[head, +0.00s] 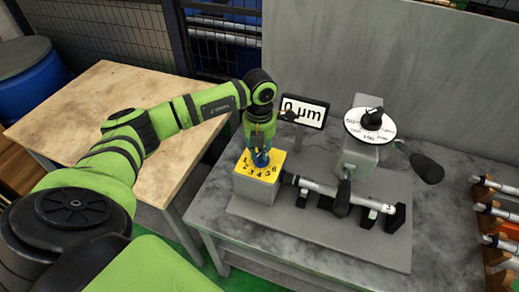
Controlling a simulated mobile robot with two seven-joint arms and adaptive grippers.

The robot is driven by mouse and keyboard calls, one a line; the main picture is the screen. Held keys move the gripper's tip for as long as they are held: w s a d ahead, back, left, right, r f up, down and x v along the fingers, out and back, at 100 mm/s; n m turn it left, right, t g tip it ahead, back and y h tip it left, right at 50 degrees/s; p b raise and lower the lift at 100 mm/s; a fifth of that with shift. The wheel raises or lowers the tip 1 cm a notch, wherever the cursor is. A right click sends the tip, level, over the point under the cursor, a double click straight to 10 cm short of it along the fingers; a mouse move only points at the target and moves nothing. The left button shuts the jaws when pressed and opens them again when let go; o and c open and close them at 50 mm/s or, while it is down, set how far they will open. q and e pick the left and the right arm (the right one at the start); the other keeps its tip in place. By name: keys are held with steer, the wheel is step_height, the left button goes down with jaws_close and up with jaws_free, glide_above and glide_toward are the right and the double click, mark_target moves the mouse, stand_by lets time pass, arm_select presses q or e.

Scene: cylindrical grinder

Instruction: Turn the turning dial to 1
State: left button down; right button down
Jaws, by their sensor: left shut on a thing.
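The turning dial is a blue knob (261,159) on the yellow numbered top (268,178) of a grey box, near the middle of the head view. Several black numbers run along the near side of the yellow top. My left gripper (260,148) points down from above and is shut on the blue knob, hiding much of it. The knob's pointer is too small and covered to tell which number it faces. My right gripper is not in view.
Right of the dial box, a shaft (335,192) lies across black supports. A wooden table (105,95) at left is clear.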

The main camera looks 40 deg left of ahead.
arm_select(q)
steer(key=shift+w+f+m+b, duration=0.1)
steer(key=shift+f+m+b, duration=0.05)
steer(key=shift+m+b, duration=0.8)
steer(key=m+b, duration=0.4)
steer(key=shift+w, duration=0.1)
steer(key=m+b, duration=0.3)
steer(key=shift+d+m, duration=0.1)
steer(key=shift+m, duration=0.15)
steer(key=shift+m+b, duration=0.7)
steer(key=shift+m, duration=0.5)
steer(key=c, duration=1)
jaws_free()
steer(key=shift+w+d, duration=0.1)
steer(key=shift+c, duration=0.2)
steer(key=shift+r, duration=0.2)
